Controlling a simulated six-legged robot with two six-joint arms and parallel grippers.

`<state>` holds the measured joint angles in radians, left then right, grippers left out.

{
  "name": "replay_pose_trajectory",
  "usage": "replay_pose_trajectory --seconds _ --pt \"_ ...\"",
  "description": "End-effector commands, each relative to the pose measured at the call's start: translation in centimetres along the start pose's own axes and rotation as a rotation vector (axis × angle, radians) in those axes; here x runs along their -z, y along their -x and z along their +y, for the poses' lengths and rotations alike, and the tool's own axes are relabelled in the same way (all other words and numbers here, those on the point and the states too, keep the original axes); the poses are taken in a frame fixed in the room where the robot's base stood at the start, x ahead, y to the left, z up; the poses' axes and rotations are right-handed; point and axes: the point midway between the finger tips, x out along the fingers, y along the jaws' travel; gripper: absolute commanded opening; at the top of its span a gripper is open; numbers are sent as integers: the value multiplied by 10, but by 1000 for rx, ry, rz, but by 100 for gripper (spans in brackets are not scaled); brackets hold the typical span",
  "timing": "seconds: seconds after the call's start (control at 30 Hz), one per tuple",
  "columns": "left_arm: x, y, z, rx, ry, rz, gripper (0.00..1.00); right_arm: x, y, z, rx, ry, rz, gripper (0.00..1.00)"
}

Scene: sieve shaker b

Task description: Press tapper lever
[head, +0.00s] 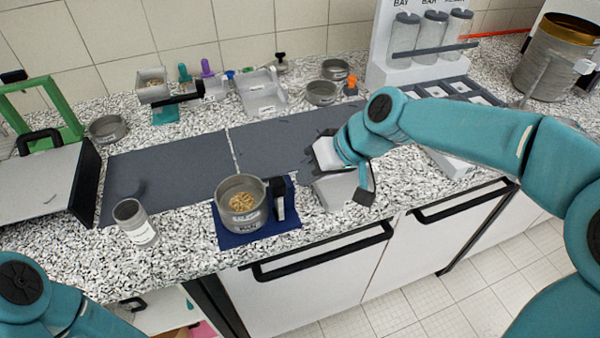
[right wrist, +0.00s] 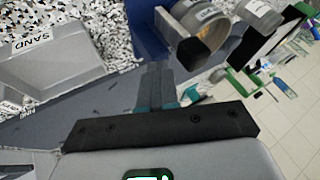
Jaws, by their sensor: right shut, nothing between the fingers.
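A round metal sieve pan (head: 241,203) holding tan grains stands on a blue mat (head: 230,240) at the counter's front. Close to its right is a small upright dark piece (head: 279,200) with a pale side, perhaps the tapper lever; no label confirms it. My right gripper (head: 318,174) is to the right of that piece, over the counter, shut and empty. In the right wrist view its fingers (right wrist: 156,78) are together and point toward the blue mat (right wrist: 148,30) and the pan (right wrist: 210,28). My left gripper is out of view.
A grey tray marked SAND (right wrist: 50,60) lies left of the fingers in the wrist view. A labelled cup (head: 134,222) stands left of the mat. Dark flat mats (head: 165,175) leave free room behind. Black drawer handles (head: 320,252) project below the counter edge.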

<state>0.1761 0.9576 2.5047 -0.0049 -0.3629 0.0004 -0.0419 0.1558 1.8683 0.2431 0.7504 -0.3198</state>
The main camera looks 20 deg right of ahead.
Motion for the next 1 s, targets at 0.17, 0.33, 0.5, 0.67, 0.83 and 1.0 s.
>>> replay_pose_trajectory --seconds 0.17,0.33,0.5,0.67,0.83,1.0 --pt "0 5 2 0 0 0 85 0 -7 -15 0 0 -1 0" --pt "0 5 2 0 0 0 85 0 -9 -17 -1 -2 -1 0" --pt "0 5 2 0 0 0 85 0 -9 -17 -1 -2 -1 0" --pt "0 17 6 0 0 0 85 2 -5 -22 -29 11 -12 0" --pt "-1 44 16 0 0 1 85 4 -3 -32 -132 58 -38 0" --pt "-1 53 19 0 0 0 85 5 -8 -39 -211 92 -49 0"
